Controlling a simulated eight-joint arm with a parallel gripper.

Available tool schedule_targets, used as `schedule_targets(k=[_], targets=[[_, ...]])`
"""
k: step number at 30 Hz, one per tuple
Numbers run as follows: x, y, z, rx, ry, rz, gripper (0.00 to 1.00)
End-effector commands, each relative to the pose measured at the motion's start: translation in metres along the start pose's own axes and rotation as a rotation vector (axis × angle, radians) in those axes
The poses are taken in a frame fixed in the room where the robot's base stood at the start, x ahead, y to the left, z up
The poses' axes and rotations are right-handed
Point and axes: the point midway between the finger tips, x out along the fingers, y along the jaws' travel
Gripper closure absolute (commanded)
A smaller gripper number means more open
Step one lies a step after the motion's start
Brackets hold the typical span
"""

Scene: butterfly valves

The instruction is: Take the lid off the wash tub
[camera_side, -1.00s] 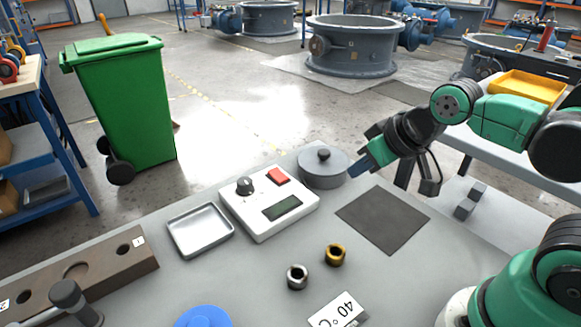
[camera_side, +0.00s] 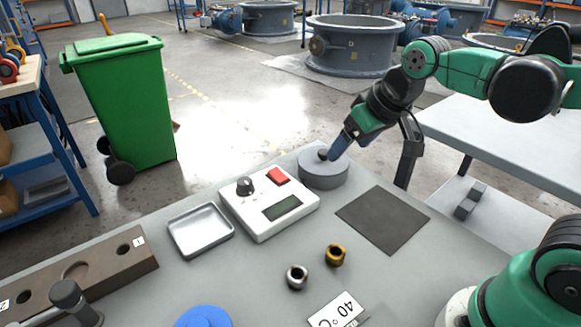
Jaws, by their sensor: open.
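The wash tub (camera_side: 323,181) is a round grey tub at the back of the grey table, right of the white control box. Its grey lid (camera_side: 312,161) lies on top, with a small dark knob (camera_side: 323,154) in the middle. My gripper (camera_side: 333,154) reaches down from the upper right, and its blue fingers are at the knob, partly covering it. The jaws are open. I cannot tell whether they straddle the knob or only stand beside it.
The white control box (camera_side: 245,212) with a red switch stands close left of the tub. A dark flat mat (camera_side: 382,219) lies to the right.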

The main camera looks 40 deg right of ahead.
Motion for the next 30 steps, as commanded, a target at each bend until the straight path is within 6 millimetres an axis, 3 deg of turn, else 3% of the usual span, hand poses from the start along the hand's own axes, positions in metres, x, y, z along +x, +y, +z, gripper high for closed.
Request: schedule_targets(k=[6,13,21,30], targets=[[0.019,0.021,-0.053,0.066,-0.164,0.028,0.25],[0.064,0.048,-0.089,0.139,-0.338,0.048,0.25],[0.112,0.073,-0.098,0.199,-0.48,0.058,0.25],[0.139,0.078,-0.088,0.211,-0.508,0.059,0.25]])
